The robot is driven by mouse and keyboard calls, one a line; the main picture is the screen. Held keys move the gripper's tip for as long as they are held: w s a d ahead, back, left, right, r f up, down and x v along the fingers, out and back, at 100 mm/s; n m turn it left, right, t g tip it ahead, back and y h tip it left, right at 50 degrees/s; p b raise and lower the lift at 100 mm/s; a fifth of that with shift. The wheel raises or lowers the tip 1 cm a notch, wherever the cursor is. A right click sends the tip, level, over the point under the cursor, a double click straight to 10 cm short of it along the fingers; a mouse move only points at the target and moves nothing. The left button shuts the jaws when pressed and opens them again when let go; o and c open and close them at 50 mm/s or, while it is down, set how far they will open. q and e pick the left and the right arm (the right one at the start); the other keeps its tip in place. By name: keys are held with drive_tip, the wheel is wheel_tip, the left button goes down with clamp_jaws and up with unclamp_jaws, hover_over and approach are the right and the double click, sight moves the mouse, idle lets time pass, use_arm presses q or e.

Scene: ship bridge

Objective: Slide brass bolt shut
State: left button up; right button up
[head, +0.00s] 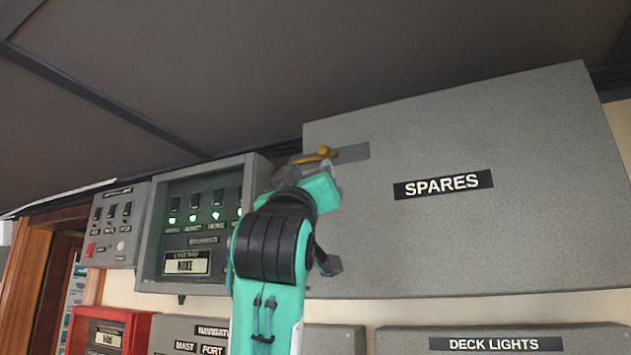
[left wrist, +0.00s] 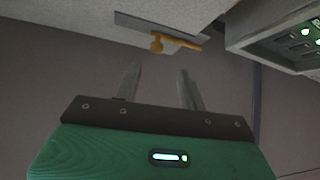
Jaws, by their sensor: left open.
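The brass bolt (head: 322,153) lies on a dark grey plate (head: 354,153) at the upper left corner of the grey SPARES locker (head: 440,230). In the left wrist view the bolt (left wrist: 178,42) shows a round knob and a rod pointing right, beyond the plate (left wrist: 145,27). My left gripper (head: 308,172) is raised at the locker's left edge, close to the bolt and partly covering it in the head view. In the left wrist view its two fingers (left wrist: 160,72) are apart with nothing between them. The knob appears past the fingertips, with a gap in the picture.
A grey switch panel (head: 150,240) with green lights stands left of the locker, with a smaller panel (head: 113,225) beyond it. A red box (head: 85,330) is lower left. The DECK LIGHTS panel (head: 400,343) is below the locker. The dark ceiling (head: 330,60) is close above.

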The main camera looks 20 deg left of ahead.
use_arm(q)
drive_tip(key=shift+b+v, duration=0.35)
drive_tip(key=shift+v, duration=0.75)
